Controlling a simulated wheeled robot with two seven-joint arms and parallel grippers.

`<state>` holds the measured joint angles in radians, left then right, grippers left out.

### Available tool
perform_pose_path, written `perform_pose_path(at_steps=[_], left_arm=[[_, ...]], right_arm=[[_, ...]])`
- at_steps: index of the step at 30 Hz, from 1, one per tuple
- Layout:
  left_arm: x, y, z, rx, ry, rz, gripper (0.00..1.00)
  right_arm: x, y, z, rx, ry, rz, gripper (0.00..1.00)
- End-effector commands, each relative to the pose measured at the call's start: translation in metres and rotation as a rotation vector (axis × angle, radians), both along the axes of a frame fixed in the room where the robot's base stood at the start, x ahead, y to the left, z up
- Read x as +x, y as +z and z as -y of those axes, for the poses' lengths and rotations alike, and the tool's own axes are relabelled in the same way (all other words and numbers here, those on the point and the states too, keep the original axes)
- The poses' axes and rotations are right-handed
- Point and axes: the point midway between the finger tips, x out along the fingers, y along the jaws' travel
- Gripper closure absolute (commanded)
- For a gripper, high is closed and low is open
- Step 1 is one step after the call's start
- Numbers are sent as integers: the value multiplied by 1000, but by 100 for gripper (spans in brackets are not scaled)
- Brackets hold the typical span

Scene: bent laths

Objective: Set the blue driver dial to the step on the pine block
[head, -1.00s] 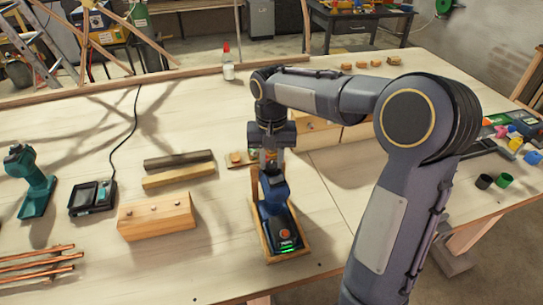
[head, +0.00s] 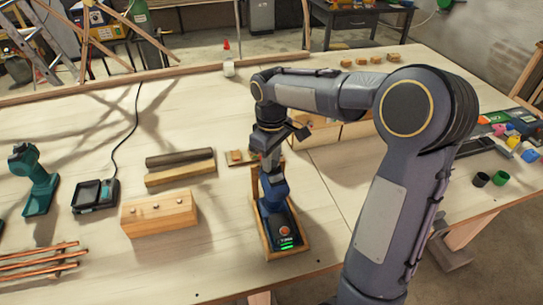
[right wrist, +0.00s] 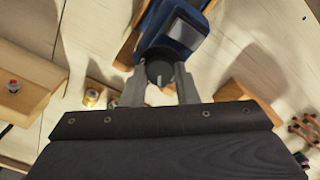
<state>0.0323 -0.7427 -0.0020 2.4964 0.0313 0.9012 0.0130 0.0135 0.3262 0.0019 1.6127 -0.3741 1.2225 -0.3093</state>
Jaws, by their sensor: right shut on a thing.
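My right gripper (head: 270,160) reaches down to the driver's upper end. In the right wrist view the right gripper (right wrist: 160,82) is shut on the dark round dial (right wrist: 159,68), one finger on each side. A pale pointer mark shows on the dial; I cannot read any step scale. The pine block (head: 160,212) lies left of the cradle with several screw heads on top; I can read no step mark on it. My left gripper is not in view.
Dark and light laths (head: 180,165) lie behind the pine block. A charger (head: 95,195), a teal driver (head: 37,180) and copper rods (head: 40,258) lie to the left. Green and dark cups (head: 500,178) stand at the right. Bare tabletop lies in front of the block.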

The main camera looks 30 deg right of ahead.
Motion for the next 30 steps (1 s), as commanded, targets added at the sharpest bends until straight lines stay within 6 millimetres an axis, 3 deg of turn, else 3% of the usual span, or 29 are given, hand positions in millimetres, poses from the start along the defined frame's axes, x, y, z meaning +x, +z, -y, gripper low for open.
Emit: perform_pose_path(at_steps=[12,28,29,30], left_arm=[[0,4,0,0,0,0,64],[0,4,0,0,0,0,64],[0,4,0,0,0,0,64],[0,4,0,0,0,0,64]], right_arm=[[1,1,0,0,184,4,96],[1,1,0,0,207,4,96],[1,1,0,0,207,4,72],[1,1,0,0,207,4,66]])
